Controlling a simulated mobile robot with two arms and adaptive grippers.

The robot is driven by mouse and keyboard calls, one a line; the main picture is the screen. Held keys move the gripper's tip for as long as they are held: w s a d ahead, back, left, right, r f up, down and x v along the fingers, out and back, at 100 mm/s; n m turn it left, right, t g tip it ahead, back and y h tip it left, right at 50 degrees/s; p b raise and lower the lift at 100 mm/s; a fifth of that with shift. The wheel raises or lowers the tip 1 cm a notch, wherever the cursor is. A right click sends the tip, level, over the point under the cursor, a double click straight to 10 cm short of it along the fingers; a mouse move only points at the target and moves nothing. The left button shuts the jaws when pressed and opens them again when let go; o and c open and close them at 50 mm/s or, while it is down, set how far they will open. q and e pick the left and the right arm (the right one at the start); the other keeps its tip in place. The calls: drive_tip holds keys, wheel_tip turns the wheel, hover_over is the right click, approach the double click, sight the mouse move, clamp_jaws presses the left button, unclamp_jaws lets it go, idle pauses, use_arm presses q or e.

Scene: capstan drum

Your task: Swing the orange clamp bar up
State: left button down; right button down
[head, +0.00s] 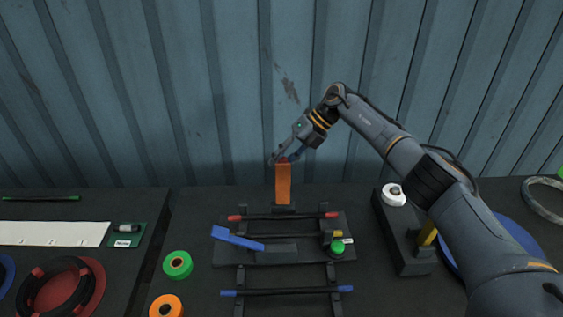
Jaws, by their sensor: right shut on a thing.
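The orange clamp bar (283,186) stands about upright at the back of the dark fixture (225,254) in the middle of the table. My right gripper (283,160) is at the bar's top end and shut on it. The arm reaches in from the right. The fingers partly cover the bar's tip. My left gripper is not in view.
A blue bar (237,239) and a green knob (337,247) sit on the fixture, with rods with red and blue ends across it. Green tape (177,265) and orange tape (166,307) lie left. A dark block with a white roll (394,194) stands right. A corrugated wall is behind.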

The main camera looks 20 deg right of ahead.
drive_tip(key=shift+w+d, duration=0.15)
drive_tip(key=c, duration=1.1)
unclamp_jaws()
drive_tip(key=shift+d, duration=0.1)
drive_tip(key=shift+o, duration=0.3)
drive_tip(key=shift+d+f, duration=0.1)
drive_tip(key=shift+r, duration=0.3)
drive_tip(key=v, duration=1.1)
drive_tip(key=shift+d, duration=0.3)
drive_tip(key=shift+r, duration=0.15)
